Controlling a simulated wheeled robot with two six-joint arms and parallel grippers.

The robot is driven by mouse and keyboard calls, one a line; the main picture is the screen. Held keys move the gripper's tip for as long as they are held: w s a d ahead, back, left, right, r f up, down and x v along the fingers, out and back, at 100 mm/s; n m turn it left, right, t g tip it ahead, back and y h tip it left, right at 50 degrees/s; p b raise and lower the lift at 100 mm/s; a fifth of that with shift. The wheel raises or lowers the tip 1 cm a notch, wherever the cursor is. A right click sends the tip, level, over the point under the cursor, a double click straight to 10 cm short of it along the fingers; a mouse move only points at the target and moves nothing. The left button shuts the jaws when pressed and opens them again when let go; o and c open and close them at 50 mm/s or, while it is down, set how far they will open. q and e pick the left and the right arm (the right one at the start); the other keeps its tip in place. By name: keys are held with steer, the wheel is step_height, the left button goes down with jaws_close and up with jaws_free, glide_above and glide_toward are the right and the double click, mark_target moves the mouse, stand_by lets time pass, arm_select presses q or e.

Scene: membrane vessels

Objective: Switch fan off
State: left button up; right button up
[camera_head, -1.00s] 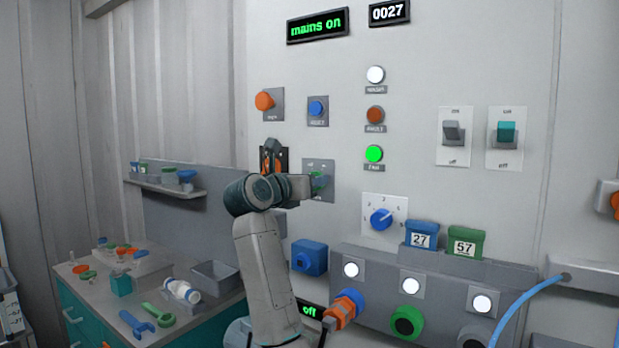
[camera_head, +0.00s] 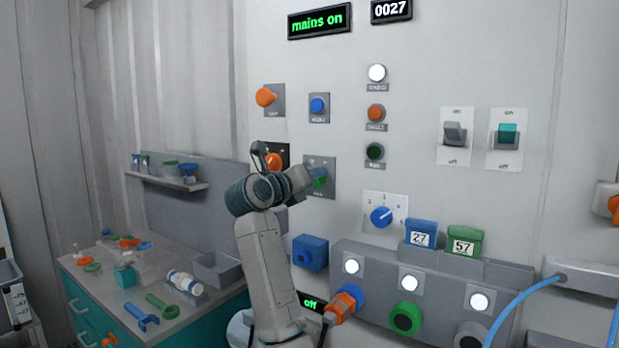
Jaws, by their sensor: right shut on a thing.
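The fan switch is a green knob (camera_head: 320,178) on a grey plate (camera_head: 326,164) on the wall panel, partly hidden by my right arm. My right gripper (camera_head: 312,178) is at this plate, shut on the green knob; its fingertips are small and partly hidden. The fan lamp (camera_head: 375,152), lowest of the column of three lamps, is dark. My left gripper is not in view.
An orange knob on a black plate (camera_head: 275,160) sits close behind my wrist. A blue button (camera_head: 318,106) is above the fan switch and a blue dial (camera_head: 381,217) to its lower right. A bench (camera_head: 215,305) with tools stands at the left.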

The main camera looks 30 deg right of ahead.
steer(key=o, duration=0.9)
steer(key=shift+o, duration=0.2)
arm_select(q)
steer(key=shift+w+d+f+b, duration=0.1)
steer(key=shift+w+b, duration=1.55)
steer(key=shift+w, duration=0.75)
arm_select(e)
steer(key=v, duration=1.1)
steer(key=shift+w, duration=0.1)
